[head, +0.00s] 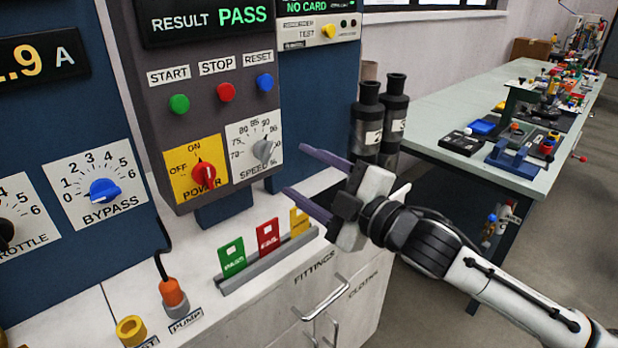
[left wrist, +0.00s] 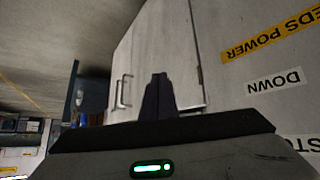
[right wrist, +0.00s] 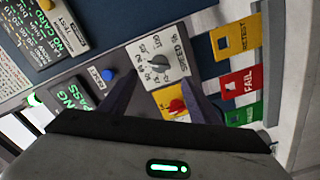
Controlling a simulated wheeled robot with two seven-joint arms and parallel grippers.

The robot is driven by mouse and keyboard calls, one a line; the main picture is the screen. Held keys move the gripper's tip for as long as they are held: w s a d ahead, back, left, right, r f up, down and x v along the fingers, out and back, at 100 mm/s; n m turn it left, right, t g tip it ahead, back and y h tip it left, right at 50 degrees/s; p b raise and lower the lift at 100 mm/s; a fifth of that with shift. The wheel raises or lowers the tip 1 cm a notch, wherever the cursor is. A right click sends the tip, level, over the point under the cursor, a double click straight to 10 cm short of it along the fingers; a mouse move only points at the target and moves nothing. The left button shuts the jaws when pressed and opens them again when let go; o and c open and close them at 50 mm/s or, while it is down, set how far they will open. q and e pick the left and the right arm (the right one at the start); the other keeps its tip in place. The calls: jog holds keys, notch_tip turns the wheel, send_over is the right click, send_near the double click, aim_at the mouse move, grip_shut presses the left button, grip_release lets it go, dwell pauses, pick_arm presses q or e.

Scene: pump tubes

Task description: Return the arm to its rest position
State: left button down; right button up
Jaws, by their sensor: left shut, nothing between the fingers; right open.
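My right gripper (head: 310,180) is open and empty in the head view, in front of the control panel and to the right of the speed knob (head: 263,150). Its arm comes in from the lower right. In the right wrist view its two fingers (right wrist: 160,98) stand apart, with the panel and the cards behind them. My left gripper is outside the head view. In the left wrist view its fingers (left wrist: 158,95) are together with nothing between them, in front of a pale cabinet (left wrist: 185,50) with a handle.
A card rack (head: 268,262) with green, red and yellow cards stands on the counter below my right gripper. Dark cylinders (head: 367,118) stand behind it. A workbench (head: 430,118) with several parts runs along the right. An orange plug (head: 172,295) sits at the counter's front left.

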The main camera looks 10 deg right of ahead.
jog(key=shift+s+d, duration=0.3)
jog(key=shift+s, duration=0.15)
jog(key=s+d+f+m+g+h, duration=0.15)
jog(key=s+f+m, duration=0.35)
jog(key=f, duration=0.7)
jog(key=s+d+f+m+h, duration=0.1)
jog(key=s+f+m+h, duration=0.3)
jog(key=f, duration=0.7)
jog(key=s+d+f+m+g+h, duration=0.1)
jog(key=s+d+f+m+g, duration=0.1)
jog(key=s+f, duration=0.7)
jog(key=s+d+f+m+g+h, duration=0.1)
jog(key=s+d+f+m+g, duration=0.1)
jog(key=s+d+f+m, duration=0.3)
jog(key=s+f+m, duration=0.1)
jog(key=s+f, duration=0.3)
jog(key=s, duration=0.2)
jog(key=shift+s+d+f+h, duration=0.15)
jog(key=shift+d+f+h, duration=0.05)
jog(key=shift+f+h, duration=0.15)
jog(key=shift+g, duration=0.25)
dwell(0.6)
